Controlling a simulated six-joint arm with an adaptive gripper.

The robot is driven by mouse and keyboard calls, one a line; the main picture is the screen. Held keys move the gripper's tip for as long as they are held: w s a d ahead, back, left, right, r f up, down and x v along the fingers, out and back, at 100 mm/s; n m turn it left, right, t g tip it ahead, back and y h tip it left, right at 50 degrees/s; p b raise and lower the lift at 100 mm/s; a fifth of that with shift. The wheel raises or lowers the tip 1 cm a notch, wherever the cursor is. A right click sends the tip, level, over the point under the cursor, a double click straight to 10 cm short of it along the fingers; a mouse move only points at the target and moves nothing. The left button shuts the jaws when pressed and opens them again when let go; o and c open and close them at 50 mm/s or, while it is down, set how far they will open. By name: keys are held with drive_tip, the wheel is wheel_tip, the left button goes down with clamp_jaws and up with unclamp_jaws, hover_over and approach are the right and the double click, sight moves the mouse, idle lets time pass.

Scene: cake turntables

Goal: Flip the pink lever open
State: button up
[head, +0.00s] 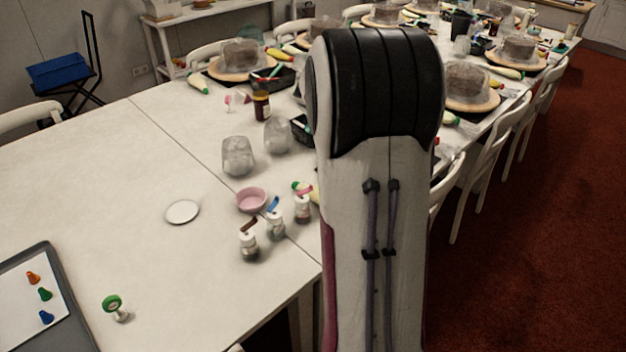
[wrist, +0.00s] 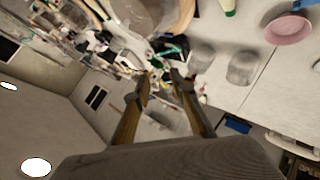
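Three small bottles with levers on top stand near the front edge of the white table in the head view. The pink lever (head: 304,192) is on the rightmost bottle (head: 302,211), close beside my arm. The blue lever (head: 272,204) is on the middle bottle, and the brown lever (head: 249,226) is on the left one. The pink lever is too small to judge how far it is turned. My gripper (wrist: 161,82) shows in the wrist view with its two fingers apart and nothing visible between them. My arm hides it in the head view. I cannot make out the lever in the wrist view.
A pink bowl (head: 251,200), a white disc (head: 182,212) and two clear glasses (head: 238,156) stand near the bottles. A grey tray (head: 58,275) and a green-topped piece (head: 113,306) are at the lower left. Cakes on turntables crowd the far table.

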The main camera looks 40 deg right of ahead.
drive_tip(key=w+d+f+n+t+y, duration=0.1)
drive_tip(key=w+d+f+n+t, duration=0.2)
drive_tip(key=w+d, duration=0.35)
drive_tip(key=n+g+y, duration=0.4)
drive_tip(key=g+y, duration=0.2)
drive_tip(key=y, duration=0.4)
approach(305, 190)
drive_tip(key=shift+s+d+r, duration=0.25)
drive_tip(key=shift+d+r, duration=0.1)
drive_tip(key=shift+d, duration=0.15)
drive_tip(key=shift+s+d+r, duration=0.2)
drive_tip(key=shift+d+r, duration=0.1)
drive_tip(key=shift+d, duration=0.2)
drive_tip(key=shift+f, duration=0.15)
drive_tip(key=x, duration=0.7)
drive_tip(key=shift+w+f, duration=0.15)
drive_tip(key=shift+f, duration=0.05)
drive_tip(key=shift+a, duration=0.1)
clamp_jaws()
